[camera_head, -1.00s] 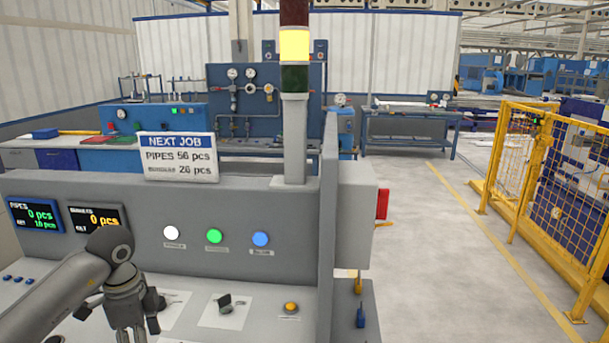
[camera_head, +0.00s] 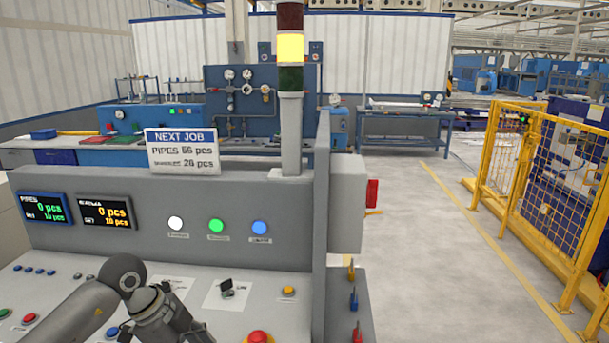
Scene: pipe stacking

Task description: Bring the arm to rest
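My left arm (camera_head: 85,315) comes in from the lower left, over the sloped grey control panel (camera_head: 85,260). Its wrist joint and the body of my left gripper (camera_head: 170,318) show at the bottom of the picture. The fingertips are not clearly visible, so I cannot tell whether it is open or shut, and I see nothing held in it. My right arm and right gripper are not in view.
The panel carries several buttons, a black switch (camera_head: 227,288), a yellow button (camera_head: 288,291) and a red button (camera_head: 258,337). A signal tower (camera_head: 290,95) glows yellow beside an upright grey plate (camera_head: 322,220). Open floor (camera_head: 430,250) lies right, before a yellow fence (camera_head: 550,190).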

